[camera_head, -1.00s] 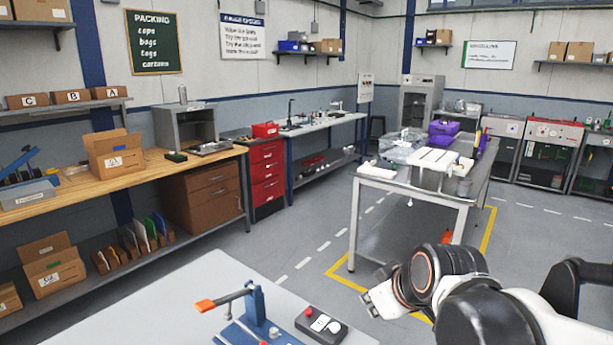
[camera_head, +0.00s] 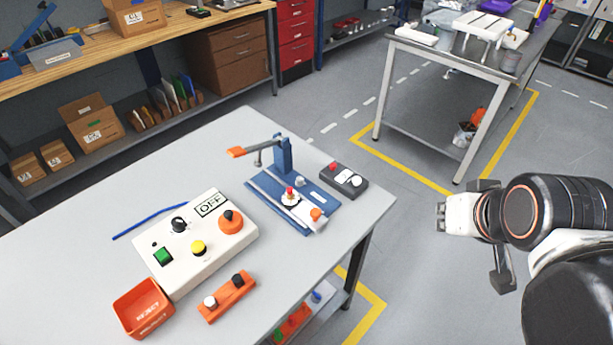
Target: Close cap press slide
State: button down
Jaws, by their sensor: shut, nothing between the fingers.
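The cap press (camera_head: 283,158) stands on the grey table, with a blue base, a blue upright and a lever ending in an orange handle (camera_head: 237,152). Its pale slide (camera_head: 305,213) runs along the base and carries a small red-topped part (camera_head: 290,197). An orange knob (camera_head: 316,214) sits at the slide's near right end. The slide's front part lies clear of the upright. My gripper (camera_head: 441,216) is shut and empty, right of the table and apart from the press.
On the table (camera_head: 100,225) are a dark button box (camera_head: 343,180) beside the press, a white control panel (camera_head: 195,243) marked OFF, a red tray (camera_head: 143,308), an orange block (camera_head: 227,297) and a blue rod (camera_head: 150,221). Clear floor (camera_head: 425,270) lies right of the table.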

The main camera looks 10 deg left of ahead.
aim_at(312, 217)
jog(key=k+j+u, duration=0.1)
jog(key=j, duration=0.3)
jog(key=k+j, duration=0.1)
jog(key=j, duration=0.3)
jog(key=k+j+u, duration=0.15)
jog(key=j, duration=0.25)
jog(key=k, duration=0.1)
jog(key=i, duration=0.1)
